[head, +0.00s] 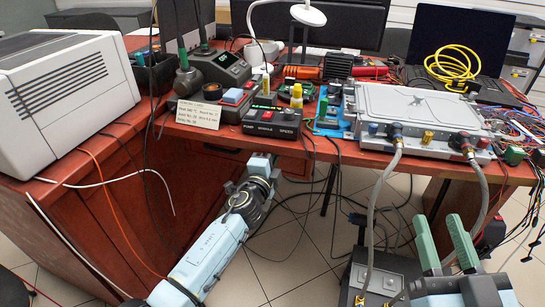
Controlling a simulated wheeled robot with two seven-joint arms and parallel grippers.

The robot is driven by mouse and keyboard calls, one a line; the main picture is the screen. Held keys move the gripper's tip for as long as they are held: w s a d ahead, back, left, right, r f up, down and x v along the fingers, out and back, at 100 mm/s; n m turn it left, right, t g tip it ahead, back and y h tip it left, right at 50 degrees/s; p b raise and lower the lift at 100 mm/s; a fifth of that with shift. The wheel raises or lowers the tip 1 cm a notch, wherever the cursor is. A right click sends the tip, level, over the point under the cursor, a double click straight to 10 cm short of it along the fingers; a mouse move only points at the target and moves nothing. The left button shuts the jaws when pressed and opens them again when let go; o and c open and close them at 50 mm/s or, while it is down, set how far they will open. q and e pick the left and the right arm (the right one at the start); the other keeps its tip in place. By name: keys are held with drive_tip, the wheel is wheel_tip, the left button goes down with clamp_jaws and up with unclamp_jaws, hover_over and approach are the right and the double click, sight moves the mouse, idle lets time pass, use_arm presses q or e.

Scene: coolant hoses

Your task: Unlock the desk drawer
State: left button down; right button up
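The red-brown desk (330,152) runs across the view. Under its front edge, left of centre, is a dark reddish front panel (296,166) that looks like the drawer. My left gripper (262,162) is at this panel, just below the desk edge, pointing away from me. Its wrist hides most of its fingers, so I cannot tell whether it holds anything or touches the panel. I make out no key or lock. My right gripper (438,217) is at the lower right, its two green fingers apart with nothing between them, in front of the desk.
A white-grey box (70,95) stands on the desk at left. A control box (272,122) and a paper card (198,113) sit above the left gripper. Grey hoses (380,190) hang from a metal case (415,105) near the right gripper. Loose cables hang below the desk.

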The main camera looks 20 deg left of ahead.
use_arm(q)
drive_tip(key=shift+m, duration=0.7)
use_arm(e)
drive_tip(key=shift+f, duration=0.2)
use_arm(q)
drive_tip(key=c, duration=1.5)
unclamp_jaws()
use_arm(e)
drive_tip(key=shift+w+r, duration=0.1)
drive_tip(key=shift+r, duration=0.1)
use_arm(q)
drive_tip(key=shift+s, duration=0.15)
